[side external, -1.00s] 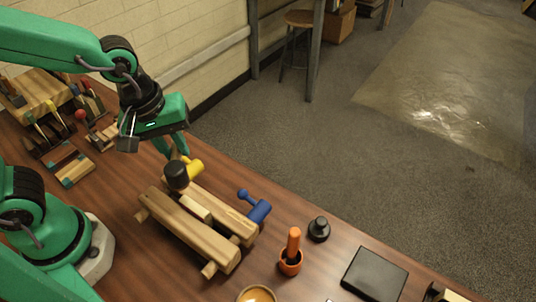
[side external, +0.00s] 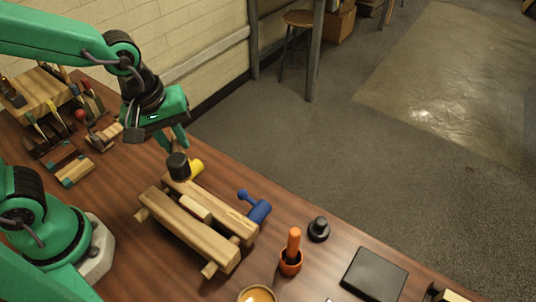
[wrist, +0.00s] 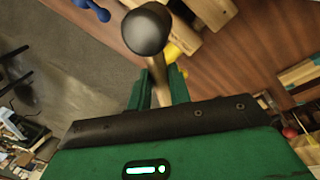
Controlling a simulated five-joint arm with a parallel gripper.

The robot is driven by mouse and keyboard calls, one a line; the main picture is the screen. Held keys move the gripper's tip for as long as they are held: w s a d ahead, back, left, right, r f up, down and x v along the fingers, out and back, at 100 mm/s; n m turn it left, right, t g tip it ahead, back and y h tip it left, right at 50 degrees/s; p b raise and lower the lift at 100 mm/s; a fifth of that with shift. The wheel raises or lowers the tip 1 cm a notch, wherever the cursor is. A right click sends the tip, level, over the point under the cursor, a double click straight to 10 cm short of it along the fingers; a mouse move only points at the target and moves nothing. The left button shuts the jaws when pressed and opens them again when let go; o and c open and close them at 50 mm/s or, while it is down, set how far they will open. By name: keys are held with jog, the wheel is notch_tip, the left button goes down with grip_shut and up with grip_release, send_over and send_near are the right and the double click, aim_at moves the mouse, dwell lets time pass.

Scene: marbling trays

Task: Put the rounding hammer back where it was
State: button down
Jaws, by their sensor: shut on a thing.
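The rounding hammer, with a black cylindrical head (side external: 178,166) and a wooden handle, is in my gripper (side external: 178,145). In the wrist view my gripper (wrist: 157,82) is shut on the handle, with the black head (wrist: 146,31) beyond the fingertips. In the side view the head is over the far left end of a wooden rack of two thick beams (side external: 190,232). I cannot tell whether it touches the rack. A yellow hammer (side external: 196,168) is close behind and right of the black head, partly hidden. A blue hammer (side external: 258,210) lies at the rack's right side.
An orange-handled tool in an orange cup (side external: 291,262), a black knobbed piece (side external: 319,229) and a dark flat slab (side external: 374,274) stand to the right. A bowl (side external: 257,295) is at the front. Wooden blocks and tools (side external: 50,130) crowd the left.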

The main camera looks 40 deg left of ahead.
jog(key=w+a+f+n, duration=0.2)
jog(key=w+a+n, duration=0.1)
jog(key=a, duration=0.5)
jog(key=w+a+f+n+y, duration=0.1)
jog(key=w+a+n, duration=0.3)
jog(key=a, duration=0.5)
jog(key=shift+w+a+f+n, duration=0.3)
jog(key=shift+f+n, duration=0.2)
jog(key=shift+n, duration=0.2)
jog(key=shift+f, duration=0.1)
jog(key=shift+f, duration=2.85)
jog(key=shift+f, duration=2.05)
jog(key=shift+f, duration=0.15)
